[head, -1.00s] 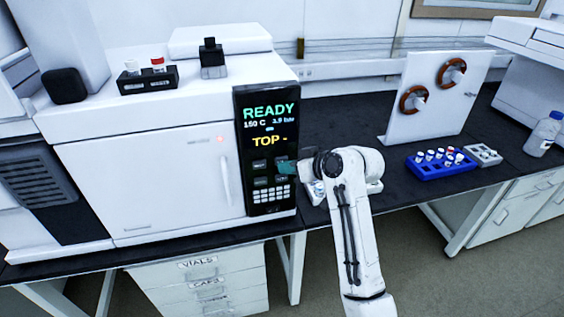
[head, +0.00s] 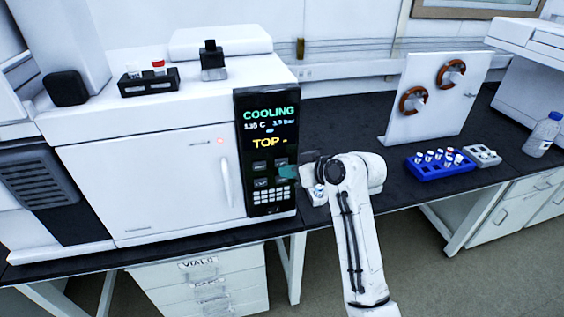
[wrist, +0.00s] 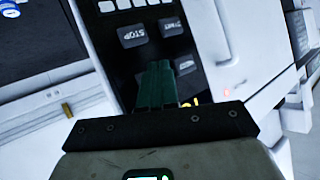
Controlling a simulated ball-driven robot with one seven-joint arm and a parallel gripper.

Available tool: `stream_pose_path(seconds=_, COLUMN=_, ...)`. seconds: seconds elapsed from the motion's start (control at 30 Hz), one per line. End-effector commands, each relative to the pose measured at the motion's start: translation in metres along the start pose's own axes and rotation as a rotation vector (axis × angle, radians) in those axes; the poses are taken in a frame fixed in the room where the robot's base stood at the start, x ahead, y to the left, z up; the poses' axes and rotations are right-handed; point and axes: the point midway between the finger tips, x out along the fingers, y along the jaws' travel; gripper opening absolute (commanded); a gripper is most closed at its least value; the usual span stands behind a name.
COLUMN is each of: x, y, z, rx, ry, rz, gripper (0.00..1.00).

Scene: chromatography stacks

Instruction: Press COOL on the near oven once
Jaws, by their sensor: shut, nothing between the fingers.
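The near oven (head: 150,185) is a white cabinet with a black control panel (head: 266,207) on its right front. Its display (head: 268,128) reads COOLING in green, about 135 C, with TOP in yellow below. Buttons sit under the display. In the wrist view I can read a STOP button (wrist: 128,35) and a START button (wrist: 171,27); the COOL label is not legible. My gripper (head: 286,172) has its teal fingers shut and empty in front of the button area. They also show in the wrist view (wrist: 158,82), covering part of the panel. I cannot tell whether they touch it.
A vial holder (head: 149,85) and a dark device (head: 212,62) stand on the oven. Right of my arm are a blue vial rack (head: 440,168), a white panel with brown rings (head: 425,110) and a bottle (head: 543,134). The oven handle (head: 226,181) is left of the panel.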

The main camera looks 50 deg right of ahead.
Motion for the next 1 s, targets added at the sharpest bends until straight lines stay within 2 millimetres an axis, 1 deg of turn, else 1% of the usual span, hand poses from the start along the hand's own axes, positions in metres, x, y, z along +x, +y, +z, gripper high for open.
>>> stream_pose_path(seconds=0.37, x=-0.002, y=-0.002, z=0.002, rx=0.000, ry=-0.001, rz=-0.001, gripper=0.00)
stream_pose_path(seconds=0.8, x=-0.028, y=-0.021, z=0.020, rx=0.000, ry=-0.002, rz=-0.001, gripper=0.00)
stream_pose_path(seconds=1.0, x=-0.036, y=-0.027, z=0.026, rx=0.000, ry=-0.002, rz=-0.002, gripper=0.00)
